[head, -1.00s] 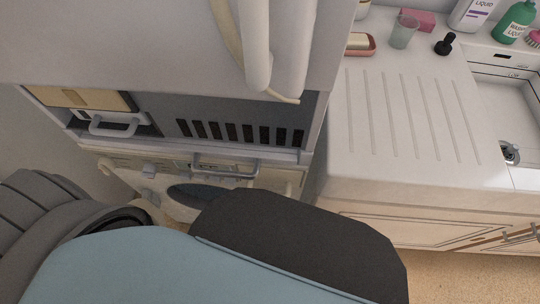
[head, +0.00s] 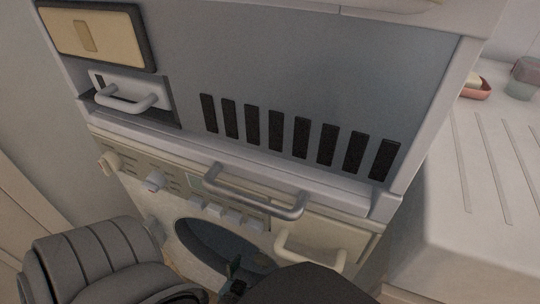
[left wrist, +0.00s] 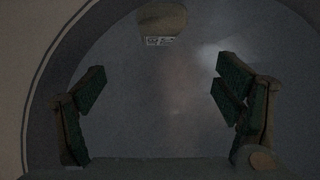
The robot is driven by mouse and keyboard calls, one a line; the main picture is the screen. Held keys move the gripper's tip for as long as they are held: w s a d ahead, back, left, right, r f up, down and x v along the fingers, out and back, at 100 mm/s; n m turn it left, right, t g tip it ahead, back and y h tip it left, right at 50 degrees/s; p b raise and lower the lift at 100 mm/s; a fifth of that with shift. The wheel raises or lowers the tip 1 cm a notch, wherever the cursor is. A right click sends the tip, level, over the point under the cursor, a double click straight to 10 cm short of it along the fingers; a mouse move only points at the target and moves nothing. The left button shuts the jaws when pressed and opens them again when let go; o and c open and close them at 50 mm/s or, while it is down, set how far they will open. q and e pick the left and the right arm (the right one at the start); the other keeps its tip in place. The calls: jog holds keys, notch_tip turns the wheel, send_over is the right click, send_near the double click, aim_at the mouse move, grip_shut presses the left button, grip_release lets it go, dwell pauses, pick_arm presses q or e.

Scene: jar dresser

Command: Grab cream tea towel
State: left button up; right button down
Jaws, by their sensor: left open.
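My left gripper (head: 236,279) is in front of the round dark door of the lower washing machine (head: 213,240), low in the head view. In the left wrist view the left gripper (left wrist: 157,88) is open, its two green-padded fingers wide apart with nothing between them. That view is dim and shows a grey round-edged surface beyond the fingers. A brownish shape (left wrist: 162,20) with a small pale label lies at its top; I cannot tell what it is. I cannot make out a cream tea towel with certainty in either view. My right gripper is not in view.
A grey upper machine (head: 330,60) with dark vent slots stands above the washing machine. Handles (head: 255,190) stick out from the fronts. A ribbed white counter (head: 490,170) is at right, with a soap dish (head: 478,90) and a cup (head: 522,80).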

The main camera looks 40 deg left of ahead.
aim_at(261, 263)
pick_arm(q)
jog(key=b+x, duration=0.1)
jog(key=x, duration=0.4)
jog(key=shift+w+f+b, duration=0.2)
jog(key=shift+w+b, duration=0.05)
jog(key=shift+b, duration=0.1)
jog(key=b+x, duration=0.2)
jog(key=x, duration=0.4)
jog(key=shift+w+f+b, duration=0.1)
jog(key=shift+b, duration=0.3)
jog(key=shift+w+a, duration=0.1)
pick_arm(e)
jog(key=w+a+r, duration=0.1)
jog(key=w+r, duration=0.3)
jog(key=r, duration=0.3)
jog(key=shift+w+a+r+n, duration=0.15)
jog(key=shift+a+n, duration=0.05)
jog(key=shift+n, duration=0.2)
pick_arm(q)
jog(key=c, duration=1.3)
